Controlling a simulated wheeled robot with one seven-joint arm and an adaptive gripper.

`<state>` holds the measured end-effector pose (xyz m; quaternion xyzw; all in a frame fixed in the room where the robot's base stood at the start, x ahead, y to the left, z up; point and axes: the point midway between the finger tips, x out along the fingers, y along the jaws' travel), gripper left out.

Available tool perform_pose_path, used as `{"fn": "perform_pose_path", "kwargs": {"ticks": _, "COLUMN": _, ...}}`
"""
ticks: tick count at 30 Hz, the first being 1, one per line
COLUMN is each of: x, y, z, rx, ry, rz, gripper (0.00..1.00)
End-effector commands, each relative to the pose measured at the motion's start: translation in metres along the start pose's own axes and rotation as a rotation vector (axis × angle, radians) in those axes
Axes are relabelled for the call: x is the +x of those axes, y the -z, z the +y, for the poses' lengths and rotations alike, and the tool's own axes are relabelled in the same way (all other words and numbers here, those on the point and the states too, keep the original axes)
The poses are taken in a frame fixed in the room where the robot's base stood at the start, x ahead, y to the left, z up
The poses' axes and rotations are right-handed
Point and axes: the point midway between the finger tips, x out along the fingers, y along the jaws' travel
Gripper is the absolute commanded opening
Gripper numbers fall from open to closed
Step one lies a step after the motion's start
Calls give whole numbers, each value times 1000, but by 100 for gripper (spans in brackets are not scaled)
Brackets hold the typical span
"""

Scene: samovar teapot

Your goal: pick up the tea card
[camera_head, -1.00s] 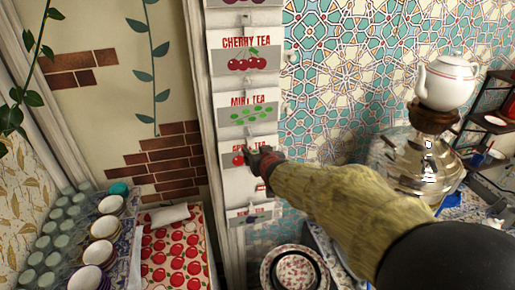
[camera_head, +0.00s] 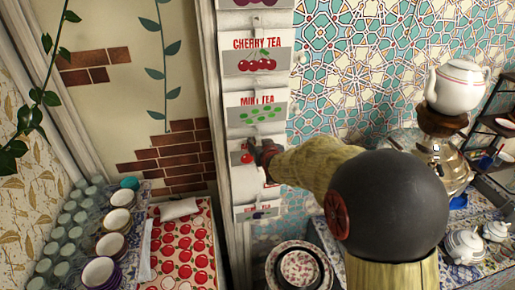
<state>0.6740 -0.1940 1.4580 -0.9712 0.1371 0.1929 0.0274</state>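Tea cards hang one above another on a narrow upright board. The cherry tea card (camera_head: 258,62) is near the top and the mint tea card (camera_head: 256,113) is below it. Under that, a card with a red fruit (camera_head: 247,158) is partly covered by my gripper (camera_head: 262,152), and its title is hidden. My gripper is at this card's upper right part. Whether it touches the card, and whether its fingers are open or shut, I cannot tell. A lower card (camera_head: 257,210) is partly in view, its title too small to read.
A white teapot (camera_head: 457,84) sits on a metal samovar at right. Stacked plates (camera_head: 299,266) lie below the cards. A dark shelf (camera_head: 499,125) stands far right.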

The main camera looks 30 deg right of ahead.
Motion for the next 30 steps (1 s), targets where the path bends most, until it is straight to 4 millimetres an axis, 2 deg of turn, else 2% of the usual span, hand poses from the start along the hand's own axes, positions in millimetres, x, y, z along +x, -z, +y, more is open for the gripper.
{"fn": "perform_pose_path", "kwargs": {"ticks": 6, "x": 0, "y": 0, "z": 0, "rx": 0, "ry": 0, "rz": 0, "gripper": 39}}
{"fn": "perform_pose_path", "kwargs": {"ticks": 26, "x": 0, "y": 0, "z": 0, "rx": -1, "ry": 0, "rz": -1, "gripper": 1}}
{"fn": "perform_pose_path", "kwargs": {"ticks": 30, "x": 0, "y": 0, "z": 0, "rx": -1, "ry": 0, "rz": -1, "gripper": 0}}
